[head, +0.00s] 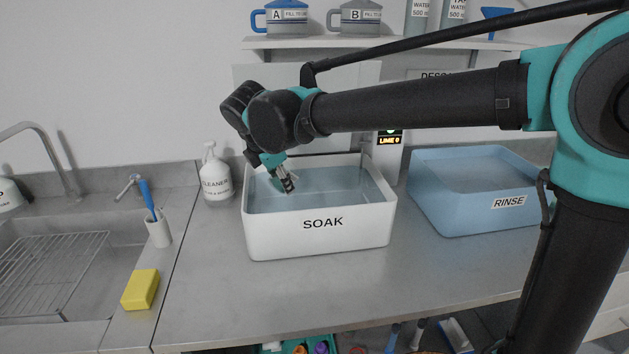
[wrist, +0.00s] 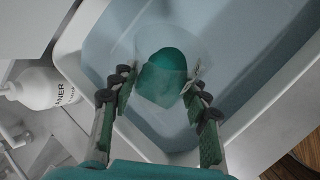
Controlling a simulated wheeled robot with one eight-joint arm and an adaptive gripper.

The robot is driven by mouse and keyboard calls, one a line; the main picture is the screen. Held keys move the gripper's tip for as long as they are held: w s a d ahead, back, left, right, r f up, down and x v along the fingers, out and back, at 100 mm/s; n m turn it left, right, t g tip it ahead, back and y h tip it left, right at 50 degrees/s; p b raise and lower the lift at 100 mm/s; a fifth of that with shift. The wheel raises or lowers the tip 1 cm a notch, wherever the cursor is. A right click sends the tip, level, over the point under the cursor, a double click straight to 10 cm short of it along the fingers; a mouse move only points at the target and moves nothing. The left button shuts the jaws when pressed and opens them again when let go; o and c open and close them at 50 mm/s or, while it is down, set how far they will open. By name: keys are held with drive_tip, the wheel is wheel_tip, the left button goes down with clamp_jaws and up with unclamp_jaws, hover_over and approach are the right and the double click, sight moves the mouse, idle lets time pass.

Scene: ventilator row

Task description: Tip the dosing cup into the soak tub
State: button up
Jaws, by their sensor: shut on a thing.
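The white soak tub (head: 320,235), labelled SOAK, stands on the counter with bluish water in it. My gripper (head: 284,183) is over the tub's left part, pointing down inside its outline. In the wrist view my gripper (wrist: 160,88) is shut on the dosing cup (wrist: 163,78), a small translucent cup with green in it. The cup is over the tub's water; the tub's pale wall (wrist: 75,68) surrounds it. The cup looks tilted in the wrist view, but how far is hard to tell. In the head view the cup is mostly hidden by the fingers.
A cleaner bottle (head: 217,178) stands close to the tub's left side. A blue rinse tub (head: 470,205) is to the right. A yellow sponge (head: 140,289) and a brush holder (head: 158,230) are by the sink. The counter in front of the tub is clear.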

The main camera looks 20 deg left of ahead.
sight(289, 165)
drive_tip(key=shift+w+d+r+m+g+y, duration=0.1)
drive_tip(key=shift+r+m+g+y, duration=0.2)
drive_tip(key=shift+r+g+y, duration=0.65)
drive_tip(key=shift+w+d+r+g+y, duration=0.1)
drive_tip(key=shift+r+g+y, duration=0.15)
drive_tip(key=shift+g+y, duration=0.25)
drive_tip(key=shift+d+r+g+y, duration=0.1)
drive_tip(key=shift+r+g+y, duration=0.1)
drive_tip(key=shift+g+y, duration=0.05)
drive_tip(key=shift+w+d+r+m+g+y+p, duration=0.3)
drive_tip(key=shift+w+d+r+g+y, duration=0.15)
drive_tip(key=shift+w+d+g+y, duration=0.25)
drive_tip(key=shift+w+d+r+g+y, duration=0.1)
drive_tip(key=shift+w+r+g+y, duration=0.1)
drive_tip(key=shift+r+g+y, duration=0.15)
drive_tip(key=shift+w+d+r+m+g+y+p, duration=0.2)
drive_tip(key=shift+g+y, duration=0.15)
drive_tip(key=shift+y, duration=0.15)
drive_tip(key=shift+w+d+r+m+g+y+p, duration=0.1)
drive_tip(key=shift+d+r+m+g+y+p, duration=0.15)
drive_tip(key=shift+y, duration=0.2)
drive_tip(key=shift+s+a+f+n+t+h, duration=0.3)
drive_tip(key=shift+s+a+t+h, duration=0.1)
drive_tip(key=shift+h, duration=0.1)
drive_tip(key=shift+s+a+f+t+h, duration=0.15)
drive_tip(key=shift+f+t+h, duration=0.15)
drive_tip(key=shift+t+h, duration=0.2)
drive_tip(key=shift+s+a+f+t+h, duration=0.1)
drive_tip(key=shift+a+f+t+h, duration=0.05)
drive_tip(key=shift+f+t+h, duration=0.3)
